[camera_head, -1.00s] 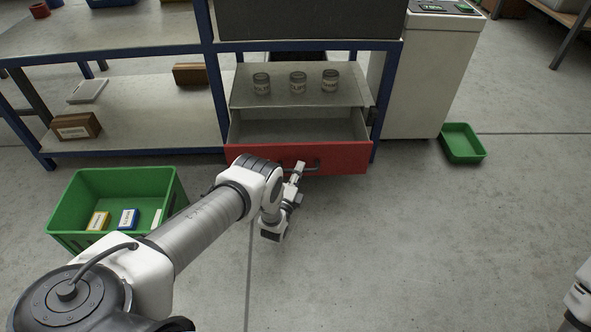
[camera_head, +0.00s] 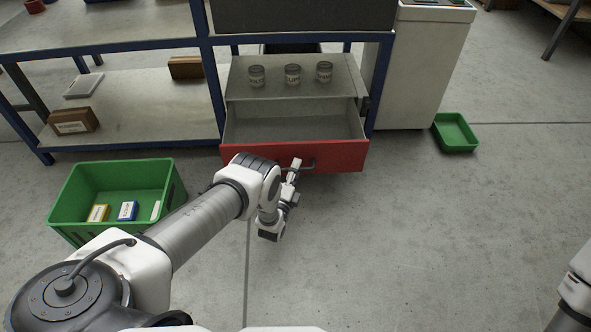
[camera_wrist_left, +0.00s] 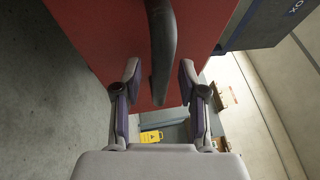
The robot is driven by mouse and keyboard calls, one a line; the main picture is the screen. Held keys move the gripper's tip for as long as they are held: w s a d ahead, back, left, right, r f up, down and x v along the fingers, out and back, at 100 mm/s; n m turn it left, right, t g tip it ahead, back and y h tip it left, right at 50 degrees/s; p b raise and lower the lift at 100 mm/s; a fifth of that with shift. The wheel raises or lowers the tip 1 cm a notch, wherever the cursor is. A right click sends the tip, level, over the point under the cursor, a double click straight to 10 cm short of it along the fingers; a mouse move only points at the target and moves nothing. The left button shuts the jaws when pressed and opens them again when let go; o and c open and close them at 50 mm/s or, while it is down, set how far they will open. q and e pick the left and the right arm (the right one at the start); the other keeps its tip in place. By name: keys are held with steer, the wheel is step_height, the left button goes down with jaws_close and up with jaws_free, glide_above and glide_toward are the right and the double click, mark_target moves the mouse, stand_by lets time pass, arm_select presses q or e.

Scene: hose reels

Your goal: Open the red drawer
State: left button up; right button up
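The red drawer (camera_head: 340,156) stands pulled out below a grey shelf panel, and its empty grey inside shows in the head view. Its red front also fills much of the left wrist view (camera_wrist_left: 105,35). The dark bar handle (camera_head: 311,165) is on the drawer front. My left gripper (camera_head: 293,170) is at the handle. In the left wrist view its two fingers stand apart, one on each side of the handle (camera_wrist_left: 162,45), with gaps visible. Only a part of my right arm shows at the lower right edge; its gripper is out of view.
Several glass jars (camera_head: 292,75) stand on the panel above the drawer. A green crate (camera_head: 75,208) with small boxes is on the floor at left. A white cabinet (camera_head: 415,75) and a green tray (camera_head: 456,147) are at right.

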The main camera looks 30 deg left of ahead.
arm_select(q)
steer(key=shift+s, duration=0.1)
steer(key=v, duration=1.1)
steer(key=shift+s, duration=0.4)
steer(key=shift+f, duration=0.1)
